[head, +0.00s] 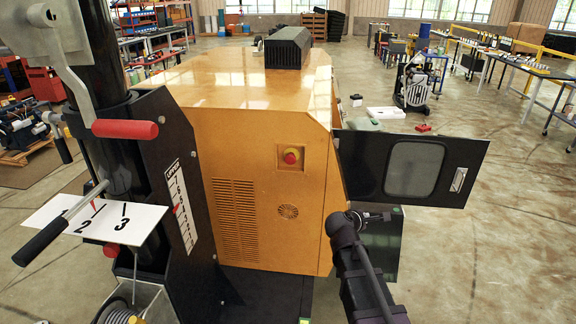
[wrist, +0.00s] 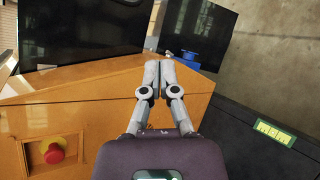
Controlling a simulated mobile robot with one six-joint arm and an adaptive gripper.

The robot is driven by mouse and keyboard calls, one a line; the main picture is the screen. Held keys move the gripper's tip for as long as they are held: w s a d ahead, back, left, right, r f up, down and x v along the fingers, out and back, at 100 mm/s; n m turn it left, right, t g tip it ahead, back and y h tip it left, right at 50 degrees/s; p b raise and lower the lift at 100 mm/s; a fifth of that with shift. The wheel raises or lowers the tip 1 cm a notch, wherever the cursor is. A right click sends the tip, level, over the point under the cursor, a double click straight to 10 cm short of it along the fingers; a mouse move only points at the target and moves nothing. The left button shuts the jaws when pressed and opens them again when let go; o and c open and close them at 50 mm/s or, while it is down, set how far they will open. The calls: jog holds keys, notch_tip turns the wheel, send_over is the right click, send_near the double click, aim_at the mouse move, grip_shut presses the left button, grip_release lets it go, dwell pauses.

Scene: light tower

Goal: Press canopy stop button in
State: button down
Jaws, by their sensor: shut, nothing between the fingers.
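In the head view my arm is at the lower right, below the open black door, and the fingertips are hard to make out.
An open black door (head: 460,160) with a window sticks out from the canopy's right side. A mast with a red-handled crank (head: 125,129) and a white numbered plate (head: 110,220) stands at the left. Vents (head: 235,210) lie below the button.

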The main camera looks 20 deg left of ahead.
aim_at(290, 160)
jog(key=s+a+r+n+t+y, duration=0.1)
jog(key=a+r+n+t+y, duration=0.1)
jog(key=a+n, duration=0.6)
jog(key=s+a+r+n+t+y, duration=0.1)
jog(key=a+r+n+t+y, duration=0.2)
jog(key=a+n, duration=0.6)
jog(key=a+r+y, duration=0.2)
jog(key=a+y, duration=0.1)
jog(key=a, duration=0.7)
jog(key=shift+s+b, duration=0.2)
jog(key=shift+b, duration=0.1)
jog(key=shift+w+r, duration=0.1)
jog(key=x, duration=1.4)
jog(key=shift+r, duration=0.25)
